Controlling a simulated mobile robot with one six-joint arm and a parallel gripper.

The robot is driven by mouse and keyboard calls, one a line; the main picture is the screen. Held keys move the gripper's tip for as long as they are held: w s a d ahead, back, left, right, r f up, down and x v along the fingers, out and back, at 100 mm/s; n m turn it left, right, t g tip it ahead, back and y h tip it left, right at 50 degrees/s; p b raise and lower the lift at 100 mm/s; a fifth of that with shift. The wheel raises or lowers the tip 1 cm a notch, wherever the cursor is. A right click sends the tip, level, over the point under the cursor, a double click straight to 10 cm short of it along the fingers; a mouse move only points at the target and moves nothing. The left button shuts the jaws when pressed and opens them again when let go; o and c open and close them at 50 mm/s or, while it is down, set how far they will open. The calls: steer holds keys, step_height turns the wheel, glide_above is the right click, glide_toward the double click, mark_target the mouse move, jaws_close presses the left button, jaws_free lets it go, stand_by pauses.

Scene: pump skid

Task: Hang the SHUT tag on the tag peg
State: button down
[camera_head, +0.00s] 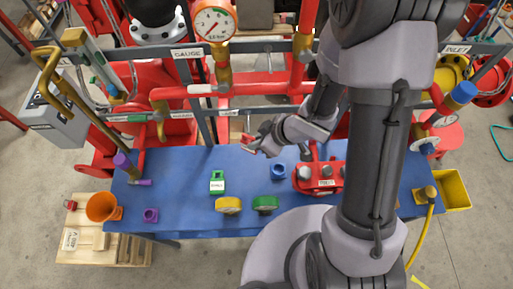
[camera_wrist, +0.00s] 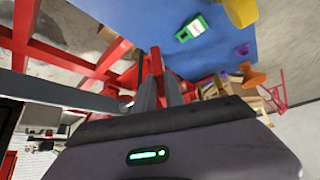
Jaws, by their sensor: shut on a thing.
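My gripper (camera_head: 252,146) is above the back part of the blue table, in front of the lower grey rail. It is shut on a small red piece (camera_head: 247,138) at its tips, which I take for the SHUT tag; its lettering cannot be read. In the wrist view my fingers (camera_wrist: 161,88) are close together, with red (camera_wrist: 156,60) showing between and beyond them. The tag is mostly hidden there. The lower grey rail (camera_head: 273,111) carries small white labels just behind the gripper. I cannot make out the tag peg for certain.
On the blue table (camera_head: 180,190) stand a green labelled block (camera_head: 217,181), a yellow gauge (camera_head: 228,205), a green round part (camera_head: 265,203), a blue fitting (camera_head: 278,171) and a red valve body (camera_head: 322,177). Red pipes and a pressure gauge (camera_head: 214,23) rise behind the gripper.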

steer(key=shift+w+d+f+p, duration=0.15)
steer(key=shift+w+p, duration=0.15)
steer(key=shift+w, duration=0.5)
steer(key=shift+w+a+f+p, duration=0.1)
steer(key=shift+w+p, duration=0.15)
steer(key=shift+w, duration=0.5)
steer(key=shift+w+d+f+p, duration=0.15)
steer(key=shift+w+p, duration=0.15)
steer(key=shift+w, duration=0.5)
steer(key=c, duration=1.7)
jaws_free()
steer(key=shift+w, duration=0.1)
steer(key=o, duration=0.4)
steer(key=shift+w+d, duration=0.1)
steer(key=shift+w, duration=0.05)
steer(key=shift+c, duration=0.2)
